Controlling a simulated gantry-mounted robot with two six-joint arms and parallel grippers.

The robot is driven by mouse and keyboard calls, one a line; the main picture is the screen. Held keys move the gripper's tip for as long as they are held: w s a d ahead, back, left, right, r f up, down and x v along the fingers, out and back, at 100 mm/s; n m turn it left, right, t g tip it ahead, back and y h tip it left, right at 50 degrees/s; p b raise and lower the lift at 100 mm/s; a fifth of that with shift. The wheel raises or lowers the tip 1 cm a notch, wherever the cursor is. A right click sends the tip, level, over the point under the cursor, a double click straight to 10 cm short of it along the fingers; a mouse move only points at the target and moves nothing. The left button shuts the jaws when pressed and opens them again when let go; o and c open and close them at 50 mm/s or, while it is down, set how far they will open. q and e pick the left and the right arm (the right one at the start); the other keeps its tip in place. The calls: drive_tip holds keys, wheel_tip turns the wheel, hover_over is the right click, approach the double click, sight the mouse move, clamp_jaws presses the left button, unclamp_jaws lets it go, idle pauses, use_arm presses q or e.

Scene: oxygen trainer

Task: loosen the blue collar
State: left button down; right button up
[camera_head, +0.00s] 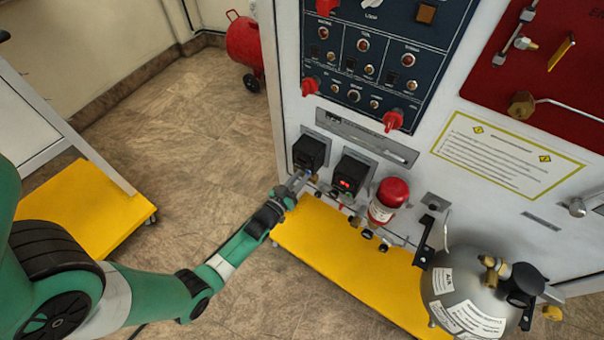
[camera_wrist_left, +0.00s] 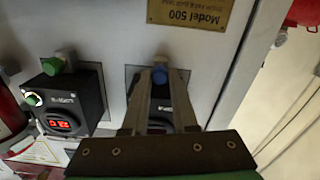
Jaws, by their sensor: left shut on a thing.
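The blue collar (camera_wrist_left: 161,77) shows in the left wrist view on top of a black box-shaped unit (camera_wrist_left: 185,113), with a brass-coloured fitting beside it. My left gripper (camera_wrist_left: 161,82) is shut on the blue collar, one finger on each side of it. In the head view my left gripper (camera_head: 297,181) reaches the lower side of the left black unit (camera_head: 309,150) on the white panel. The collar is mostly hidden there by the fingers. My right gripper is in neither view.
A second black unit (camera_head: 350,174) with red digits sits to the right, with a green collar (camera_wrist_left: 53,66) on it. A red-and-white cylinder (camera_head: 387,201) and a grey tank (camera_head: 466,296) stand further right. A yellow base (camera_head: 345,262) lies below the panel.

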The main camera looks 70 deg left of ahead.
use_arm(q)
drive_tip(key=n, duration=0.2)
drive_tip(key=shift+n, duration=0.4)
drive_tip(key=c, duration=0.7)
unclamp_jaws()
drive_tip(key=p+v, duration=0.4)
drive_tip(key=v, duration=0.7)
drive_tip(key=shift+s+d, duration=0.15)
drive_tip(key=shift+s, duration=0.1)
